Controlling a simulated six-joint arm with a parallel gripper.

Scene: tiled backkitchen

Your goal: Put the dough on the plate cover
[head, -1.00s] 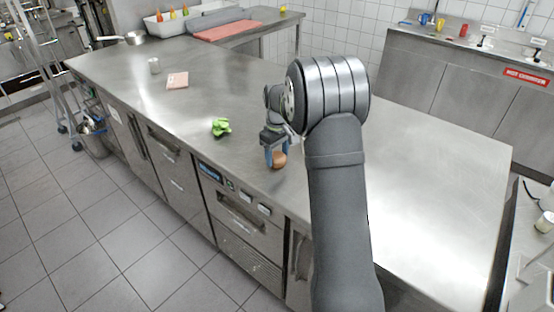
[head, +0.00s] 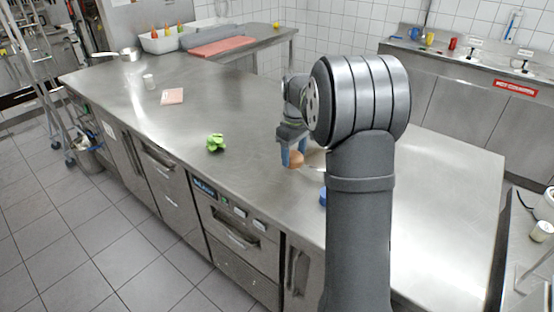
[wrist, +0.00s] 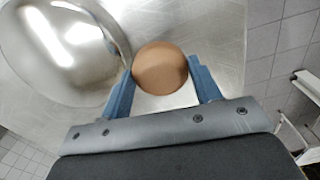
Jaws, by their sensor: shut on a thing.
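The dough (head: 296,160) is a smooth brown ball. My gripper (head: 294,155) is shut on it, with blue fingers on either side. In the wrist view the dough (wrist: 160,68) sits between the two fingertips. A shiny, round metal plate cover (wrist: 62,50) fills the upper left of the wrist view, close beside the dough and left finger. In the head view only a sliver of the plate cover (head: 317,160) shows, just right of the dough; my arm hides the rest.
A crumpled green thing (head: 215,143) lies on the steel worktop (head: 240,120) to the left. A small blue object (head: 323,196) shows beside my arm near the front edge. A pink flat item (head: 172,96), a small cup and a pan are farther back.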

